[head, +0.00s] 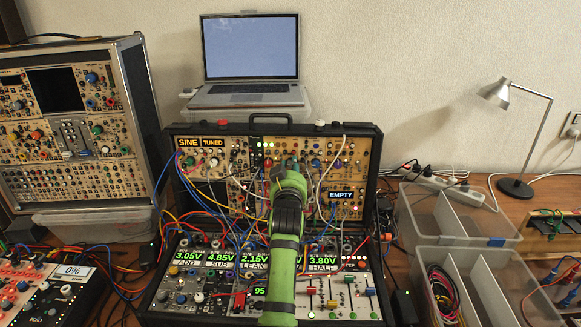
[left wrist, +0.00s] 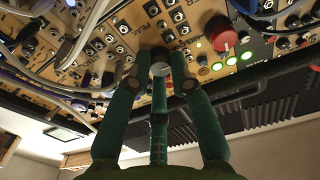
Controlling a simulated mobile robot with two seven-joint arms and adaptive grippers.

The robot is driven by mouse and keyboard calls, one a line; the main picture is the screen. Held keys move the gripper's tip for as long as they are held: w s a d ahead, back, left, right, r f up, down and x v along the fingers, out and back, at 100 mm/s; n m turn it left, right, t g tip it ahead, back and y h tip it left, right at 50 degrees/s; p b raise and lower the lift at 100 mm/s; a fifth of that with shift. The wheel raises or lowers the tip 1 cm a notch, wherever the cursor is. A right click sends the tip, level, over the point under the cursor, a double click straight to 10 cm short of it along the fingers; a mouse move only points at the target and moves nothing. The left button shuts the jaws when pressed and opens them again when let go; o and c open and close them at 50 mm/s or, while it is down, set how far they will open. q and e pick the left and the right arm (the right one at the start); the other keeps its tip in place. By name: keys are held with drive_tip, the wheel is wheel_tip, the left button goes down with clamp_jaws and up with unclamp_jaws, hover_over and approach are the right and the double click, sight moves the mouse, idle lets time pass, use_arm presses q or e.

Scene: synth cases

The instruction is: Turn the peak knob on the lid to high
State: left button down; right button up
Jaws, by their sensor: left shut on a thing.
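The lid (head: 351,160) of the open synth case stands upright at the back, with gold module panels full of knobs and jacks. My left gripper (head: 290,168) reaches up to its middle and covers that part in the head view. In the left wrist view my left gripper's green fingers (left wrist: 160,75) are closed around a small dark knob, the peak knob (left wrist: 159,57), on the lid's panel. A small label near it seems to read PEAK. The fingers hide most of the knob, so its pointer cannot be read. My right gripper is not in view.
Patch cables (head: 205,205) loop across the lid and lower panel close to my arm. A large red knob (left wrist: 222,33) and lit green buttons (left wrist: 203,62) sit beside the fingers. A laptop (head: 250,60) stands behind the lid. Clear bins (head: 455,220) stand to the right.

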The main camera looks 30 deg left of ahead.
use_arm(q)
drive_tip(key=shift+r+m+p, duration=0.3)
drive_tip(key=shift+m+p, duration=0.15)
drive_tip(key=shift+m, duration=0.15)
drive_tip(key=shift+a+r+m+p, duration=0.1)
drive_tip(key=shift+m+p, duration=0.25)
drive_tip(key=shift+m, duration=0.05)
drive_tip(key=m+p, duration=0.2)
drive_tip(key=shift+m, duration=0.4)
drive_tip(key=m+h+p, duration=0.1)
drive_tip(key=m+p, duration=0.1)
drive_tip(key=m, duration=0.2)
drive_tip(key=shift+r+p, duration=0.15)
drive_tip(key=shift+p, duration=0.2)
drive_tip(key=m+p, duration=0.3)
drive_tip(key=m, duration=0.2)
drive_tip(key=shift+r+m+h+p, duration=0.1)
drive_tip(key=shift+m+h+p, duration=0.2)
drive_tip(key=shift+p, duration=0.05)
drive_tip(key=shift+m+p, duration=1.15)
drive_tip(key=shift+m, duration=0.75)
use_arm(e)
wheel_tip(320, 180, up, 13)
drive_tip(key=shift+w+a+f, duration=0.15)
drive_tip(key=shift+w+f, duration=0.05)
use_arm(q)
drive_tip(key=shift+f, duration=0.2)
